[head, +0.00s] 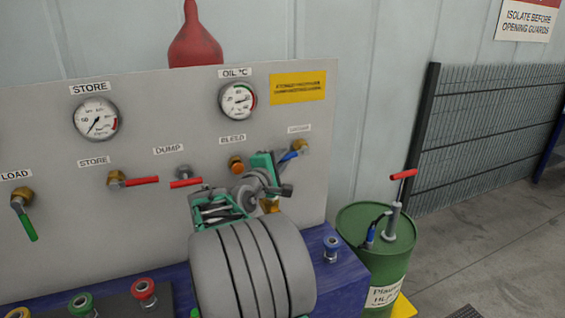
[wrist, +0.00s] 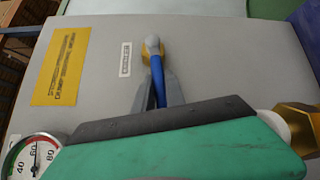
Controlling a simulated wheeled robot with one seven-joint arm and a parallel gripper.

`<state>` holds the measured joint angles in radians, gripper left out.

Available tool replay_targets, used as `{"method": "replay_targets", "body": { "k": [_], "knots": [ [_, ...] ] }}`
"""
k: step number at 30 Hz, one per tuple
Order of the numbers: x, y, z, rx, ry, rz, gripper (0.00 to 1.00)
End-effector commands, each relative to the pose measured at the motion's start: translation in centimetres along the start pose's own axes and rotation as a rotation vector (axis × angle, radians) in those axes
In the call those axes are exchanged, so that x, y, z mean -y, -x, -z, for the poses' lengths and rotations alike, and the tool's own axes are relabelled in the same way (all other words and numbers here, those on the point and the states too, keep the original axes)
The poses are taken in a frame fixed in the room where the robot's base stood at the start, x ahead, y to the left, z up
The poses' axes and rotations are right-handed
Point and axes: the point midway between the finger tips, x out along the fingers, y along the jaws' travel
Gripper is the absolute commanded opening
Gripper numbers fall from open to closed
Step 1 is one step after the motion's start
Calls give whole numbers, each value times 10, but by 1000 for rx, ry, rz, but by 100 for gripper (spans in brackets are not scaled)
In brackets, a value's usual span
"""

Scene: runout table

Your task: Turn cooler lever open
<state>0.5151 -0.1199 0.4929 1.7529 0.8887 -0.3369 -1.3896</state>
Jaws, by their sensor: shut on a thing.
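The cooler lever is a blue handle (head: 289,156) on a brass valve (head: 300,146) at the right end of the grey panel, under a small white label. In the head view it slants down and left from the valve. In the wrist view the blue lever (wrist: 155,72) runs down from its grey end at the brass fitting. My gripper (head: 281,160) is shut on this lever, with grey fingers (wrist: 157,98) on both sides of it. The lower part of the lever is hidden behind my gripper's green body.
The panel (head: 60,145) also carries a red store lever (head: 141,181), a red dump lever (head: 186,183), a green load lever (head: 28,226), an orange bleed knob (head: 236,164) and two gauges. A green drum (head: 365,270) with a pump stands right. The oil gauge (wrist: 33,155) shows in the wrist view.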

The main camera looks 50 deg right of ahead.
Motion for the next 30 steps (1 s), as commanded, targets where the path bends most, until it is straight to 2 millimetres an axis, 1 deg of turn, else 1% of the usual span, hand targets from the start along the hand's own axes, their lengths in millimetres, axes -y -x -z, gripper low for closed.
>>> {"method": "replay_targets", "body": {
  "k": [4,5,12,19,22,23,30],
  "knots": [
    [0,0,0,0,0,4,0],
    [0,0,0,0,0,4,17],
    [0,0,0,-1,0,4,36],
    [0,0,0,-1,-1,4,37],
    [0,7,1,-3,-2,2,37],
    [0,12,2,-4,-2,1,37],
    [1,60,2,-6,-2,2,37]
  ]
}}
